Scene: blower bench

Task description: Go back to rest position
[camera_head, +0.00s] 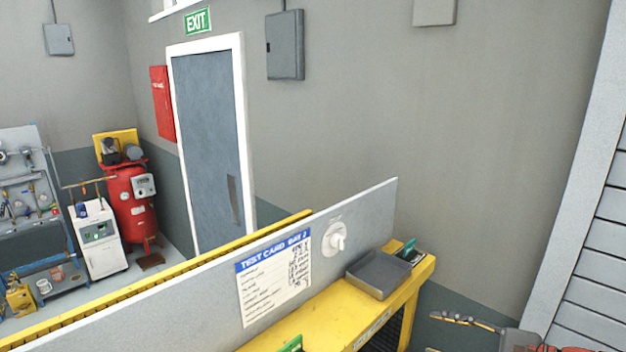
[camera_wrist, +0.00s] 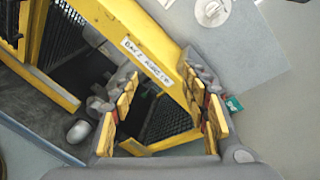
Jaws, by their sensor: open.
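My gripper (camera_wrist: 163,112) is open in the wrist view. Its two yellow-padded fingers stand apart, with nothing held between them. Beyond the fingers are the yellow bench frame with its label plate (camera_wrist: 146,66) and a dark mesh panel (camera_wrist: 175,118). In the head view, part of my gripper (camera_head: 434,334) shows low at the right, to the right of the bench end and apart from it in the picture. One finger shows clearly there; the other is mostly cut off by the lower edge.
The yellow bench (camera_head: 325,318) carries a grey tray (camera_head: 380,274) and a green item (camera_head: 408,250). Behind it rises a grey panel (camera_head: 370,222) with a white knob (camera_head: 336,239) and a test card (camera_head: 275,281). A red compressor (camera_head: 130,195) stands far left.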

